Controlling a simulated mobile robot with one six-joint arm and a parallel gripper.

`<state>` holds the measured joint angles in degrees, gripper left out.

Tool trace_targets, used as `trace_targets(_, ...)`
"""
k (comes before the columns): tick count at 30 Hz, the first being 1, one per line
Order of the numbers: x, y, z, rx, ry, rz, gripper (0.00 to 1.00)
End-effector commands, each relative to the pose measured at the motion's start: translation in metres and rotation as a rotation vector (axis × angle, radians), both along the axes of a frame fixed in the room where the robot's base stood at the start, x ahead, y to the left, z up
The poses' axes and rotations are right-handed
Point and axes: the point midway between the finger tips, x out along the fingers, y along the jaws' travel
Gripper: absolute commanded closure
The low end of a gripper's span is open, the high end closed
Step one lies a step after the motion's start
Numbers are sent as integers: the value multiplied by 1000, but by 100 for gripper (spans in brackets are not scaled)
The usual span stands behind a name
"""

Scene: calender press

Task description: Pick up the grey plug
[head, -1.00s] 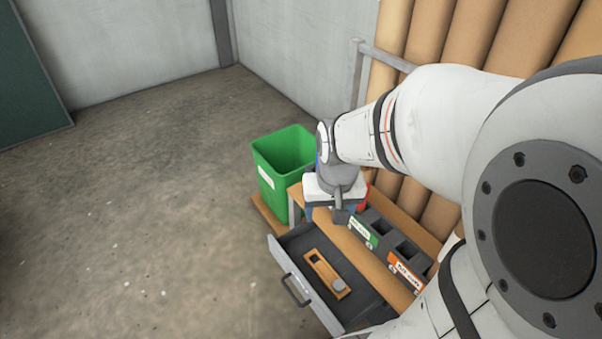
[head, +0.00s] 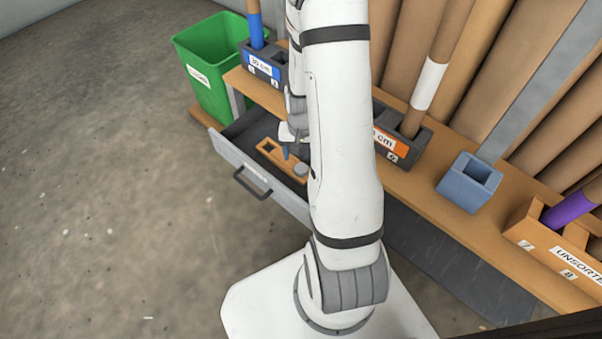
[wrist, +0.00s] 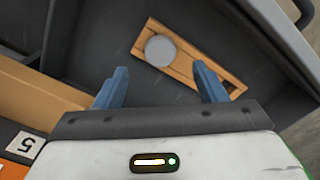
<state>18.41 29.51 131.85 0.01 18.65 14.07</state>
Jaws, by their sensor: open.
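The grey plug (wrist: 160,50) is a round disc seated at one end of a wooden holder (wrist: 184,70) inside the open drawer. In the head view the plug (head: 301,170) sits at the right end of the holder (head: 268,147), partly beside my arm. My gripper (wrist: 160,85) is open and empty, its two blue fingers pointing toward the holder. In the wrist view the plug appears beyond the fingertips, between their lines. In the head view my gripper (head: 286,152) is over the holder, partly hidden by my arm.
The drawer (head: 235,155) is pulled out from the wooden bench (head: 400,190). A green bin (head: 205,70) stands at the left. Labelled dark holders, a blue-grey block (head: 469,182) and an unsorted rack (head: 540,235) line the bench. The floor at left is clear.

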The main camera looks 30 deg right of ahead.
Motion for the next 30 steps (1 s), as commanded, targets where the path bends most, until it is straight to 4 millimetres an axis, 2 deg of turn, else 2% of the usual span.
trace_targets(1,0,0,-8,1,1,1,35)
trace_targets(5,0,0,-17,0,0,1,35)
trace_targets(13,1,0,-56,1,1,2,35)
trace_targets(21,1,1,-58,-1,-1,3,35)
trace_targets(30,1,1,-58,-1,-1,4,59)
